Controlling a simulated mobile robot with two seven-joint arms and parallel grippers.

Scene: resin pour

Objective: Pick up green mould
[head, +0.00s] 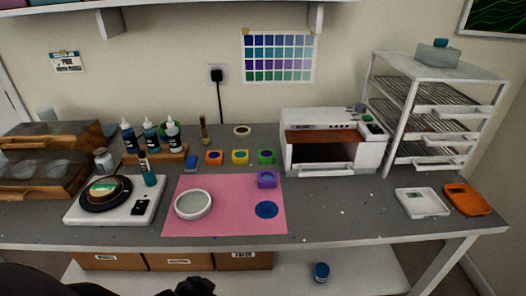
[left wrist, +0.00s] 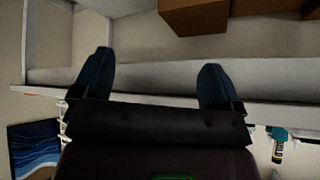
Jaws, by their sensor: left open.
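The green mould does not show in that view. A dark part of mine shows at the bottom edge of the head view. My right gripper is not seen.
A white bowl (head: 193,204) and a blue disc (head: 266,210) are on the mat. A white oven (head: 333,141) and wire rack (head: 432,110) stand right of the green mould. Bottles in a wooden stand (head: 156,158) and a turntable scale (head: 112,211) are left. Bench right of the mat is mostly clear.

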